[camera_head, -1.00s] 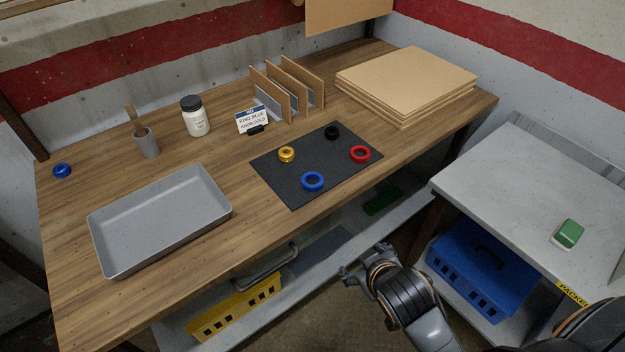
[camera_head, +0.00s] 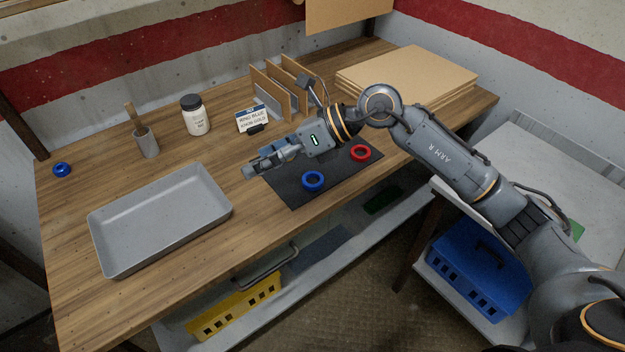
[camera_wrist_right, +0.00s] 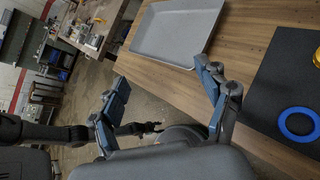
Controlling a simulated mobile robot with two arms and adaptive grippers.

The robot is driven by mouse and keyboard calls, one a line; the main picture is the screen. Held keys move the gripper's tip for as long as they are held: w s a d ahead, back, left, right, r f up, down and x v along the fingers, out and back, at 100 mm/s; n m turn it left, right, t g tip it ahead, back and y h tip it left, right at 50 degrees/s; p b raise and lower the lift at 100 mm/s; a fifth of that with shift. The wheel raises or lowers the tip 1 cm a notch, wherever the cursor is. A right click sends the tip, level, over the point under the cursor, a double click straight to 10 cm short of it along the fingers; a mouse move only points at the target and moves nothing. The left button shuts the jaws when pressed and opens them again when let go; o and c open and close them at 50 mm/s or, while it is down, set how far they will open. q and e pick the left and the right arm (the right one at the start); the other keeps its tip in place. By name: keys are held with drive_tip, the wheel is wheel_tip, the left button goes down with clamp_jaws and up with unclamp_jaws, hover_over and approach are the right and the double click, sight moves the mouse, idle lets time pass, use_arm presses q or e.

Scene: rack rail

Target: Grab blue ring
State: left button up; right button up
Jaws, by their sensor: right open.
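A blue ring (camera_head: 313,181) lies flat on the front part of the black mat (camera_head: 293,199); it also shows at the right of the right wrist view (camera_wrist_right: 297,124). A red ring (camera_head: 360,153) lies to its right on the mat. The black ring is hidden behind the arm. The gold ring is hidden in the head view; part of it shows in the right wrist view (camera_wrist_right: 318,58).
A grey tray (camera_head: 104,235) stands at the left front of the wooden table (camera_head: 75,300). A cup, a white jar (camera_head: 195,115), a sign (camera_head: 252,119), upright dividers and stacked boards (camera_head: 410,75) stand behind. A white side table (camera_head: 470,165) is at right.

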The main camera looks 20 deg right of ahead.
drive_tip(key=w+d+f+h, duration=0.2)
drive_tip(key=d+h, duration=0.1)
drive_tip(key=d, duration=0.3)
drive_tip(key=h, duration=0.5)
approach(313, 178)
drive_tip(key=b, duration=0.1)
drive_tip(key=f+b, duration=0.1)
drive_tip(key=b, duration=0.1)
drive_tip(key=f+b, duration=0.1)
drive_tip(key=shift+w+a+h, duration=0.25)
drive_tip(key=shift+a+h, duration=0.05)
drive_tip(key=shift+a, duration=0.05)
drive_tip(key=shift+b+x, duration=1.6)
drive_tip(key=shift+x, duration=1.45)
drive_tip(key=shift+a+r, duration=0.15)
drive_tip(key=shift+c, duration=0.3)
drive_tip(key=c, duration=1.2)
drive_tip(key=shift+r, duration=0.15)
